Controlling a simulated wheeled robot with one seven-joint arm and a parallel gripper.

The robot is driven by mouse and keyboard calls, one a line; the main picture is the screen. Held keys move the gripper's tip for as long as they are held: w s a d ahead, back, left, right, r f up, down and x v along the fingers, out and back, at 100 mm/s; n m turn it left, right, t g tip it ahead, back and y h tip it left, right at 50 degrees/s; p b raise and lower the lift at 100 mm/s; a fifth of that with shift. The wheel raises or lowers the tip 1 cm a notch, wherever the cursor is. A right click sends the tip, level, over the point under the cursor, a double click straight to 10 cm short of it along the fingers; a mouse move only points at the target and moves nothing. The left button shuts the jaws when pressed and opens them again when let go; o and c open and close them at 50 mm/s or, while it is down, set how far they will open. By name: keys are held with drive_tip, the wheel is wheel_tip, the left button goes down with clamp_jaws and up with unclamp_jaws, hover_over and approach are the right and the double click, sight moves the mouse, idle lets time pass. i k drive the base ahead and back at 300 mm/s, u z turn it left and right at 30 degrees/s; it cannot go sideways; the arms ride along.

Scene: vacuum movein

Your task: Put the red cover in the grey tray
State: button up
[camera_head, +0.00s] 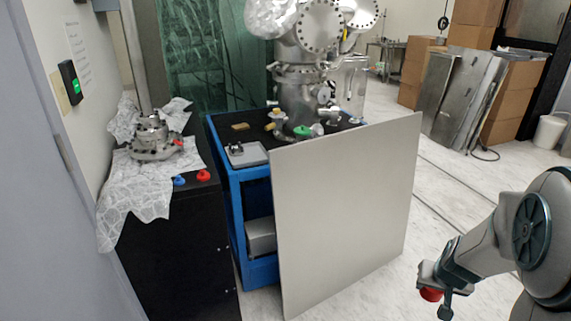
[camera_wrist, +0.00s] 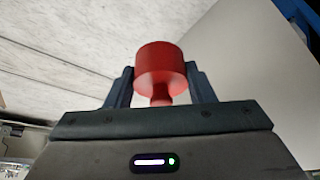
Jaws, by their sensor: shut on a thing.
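My gripper (camera_head: 437,298) is at the lower right of the head view, out over the floor, right of the large pale panel. It is shut on a red cover (camera_head: 430,294). In the wrist view, the red cover (camera_wrist: 160,66) sits between the two fingers of my gripper (camera_wrist: 160,84), with a wide round end and a narrower stem. The grey tray (camera_head: 247,154) lies on the near left corner of the blue cart's top, with a small dark item on it. My gripper is well to the right of the tray and apart from it.
The pale upright panel (camera_head: 345,220) stands before the blue cart (camera_head: 232,205), between my gripper and the tray. Metal vacuum equipment (camera_head: 297,95) fills the cart's middle. Another red cap (camera_head: 204,175) and a blue cap (camera_head: 179,180) lie on the black cabinet (camera_head: 185,250).

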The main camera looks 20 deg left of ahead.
sight(241, 161)
drive_tip(key=u, duration=1.5)
drive_tip(key=i, duration=0.35)
drive_tip(key=z, duration=0.05)
